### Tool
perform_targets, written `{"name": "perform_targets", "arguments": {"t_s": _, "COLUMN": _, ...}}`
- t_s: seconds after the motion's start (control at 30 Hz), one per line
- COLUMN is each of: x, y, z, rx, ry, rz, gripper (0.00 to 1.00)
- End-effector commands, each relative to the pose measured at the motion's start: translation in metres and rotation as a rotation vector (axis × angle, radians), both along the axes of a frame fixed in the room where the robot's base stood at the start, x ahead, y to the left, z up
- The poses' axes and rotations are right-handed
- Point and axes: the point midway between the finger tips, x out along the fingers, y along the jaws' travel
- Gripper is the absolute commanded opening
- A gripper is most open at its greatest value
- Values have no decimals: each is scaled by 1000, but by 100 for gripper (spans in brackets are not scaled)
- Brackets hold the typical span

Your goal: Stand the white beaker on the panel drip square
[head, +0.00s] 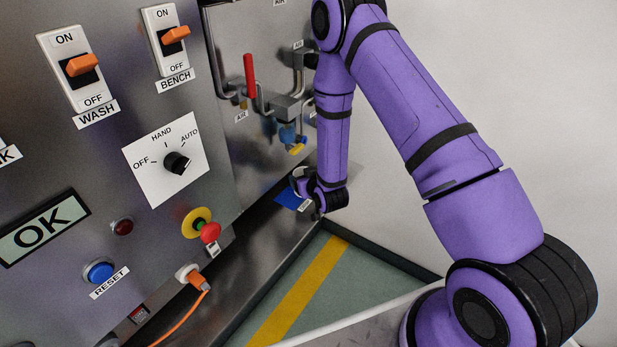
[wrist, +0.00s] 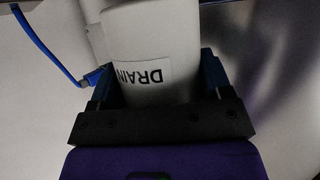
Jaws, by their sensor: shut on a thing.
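The white beaker (wrist: 150,42) fills the middle of the wrist view, with a "DRAIN" label on its side. My gripper (wrist: 160,80) is shut on it, with a blue finger at each side. In the head view my gripper (head: 306,188) is at the far end of the ledge below the panel, mostly hidden by my purple arm. A small pale part of the beaker (head: 298,177) shows beside it. The blue drip square (head: 288,199) lies on the ledge just below the gripper, partly covered. I cannot tell whether the beaker touches it.
A metal panel with switches, a knob, a red-and-yellow button (head: 203,225) and an orange cable (head: 197,290) stands at left. Valves and pipes (head: 275,105) are on the wall above the ledge. A blue tube (wrist: 45,48) runs close to the beaker in the wrist view.

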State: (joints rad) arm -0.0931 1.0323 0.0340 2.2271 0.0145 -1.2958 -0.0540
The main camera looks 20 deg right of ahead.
Motion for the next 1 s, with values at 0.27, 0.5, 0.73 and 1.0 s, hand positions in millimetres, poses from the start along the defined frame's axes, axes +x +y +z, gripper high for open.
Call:
{"name": "perform_targets", "arguments": {"t_s": 0.27, "x": 0, "y": 1, "z": 0, "rx": 0, "ry": 0, "rz": 1, "gripper": 49}}
{"name": "perform_targets", "arguments": {"t_s": 0.5, "x": 0, "y": 0, "z": -5, "rx": 0, "ry": 1, "rz": 1, "gripper": 49}}
{"name": "perform_targets", "arguments": {"t_s": 0.73, "x": 0, "y": 0, "z": -23, "rx": 0, "ry": 1, "rz": 1, "gripper": 49}}
{"name": "perform_targets", "arguments": {"t_s": 1.0, "x": 0, "y": 1, "z": -45, "rx": 0, "ry": 1, "rz": 1, "gripper": 49}}
